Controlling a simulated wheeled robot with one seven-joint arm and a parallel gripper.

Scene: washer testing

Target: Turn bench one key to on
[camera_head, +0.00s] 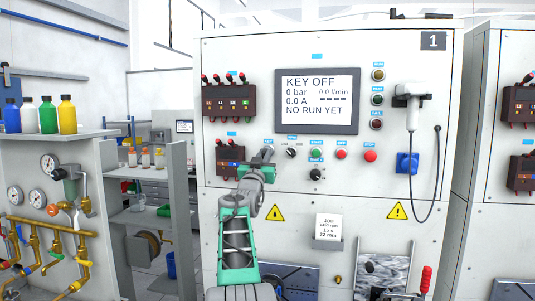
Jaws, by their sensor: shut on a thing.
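Bench one is the white panel (340,210) with the number 1 plate (433,41) at its top right. Its screen (318,108) reads KEY OFF, 0 bar, 0.0 A, 0.0 l/min and NO RUN YET. My gripper (266,153) is up against the panel at the left end of the control row, below a small blue label (267,137). It is shut on the key there. The gripper hides the key and its switch, so I cannot see the key's angle.
Right of my gripper are a black knob (291,152), a green button (316,154) and red buttons (370,156), with another knob (316,174) below. A dark terminal block (230,160) is close on the left. A corded handset (411,100) hangs at right.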

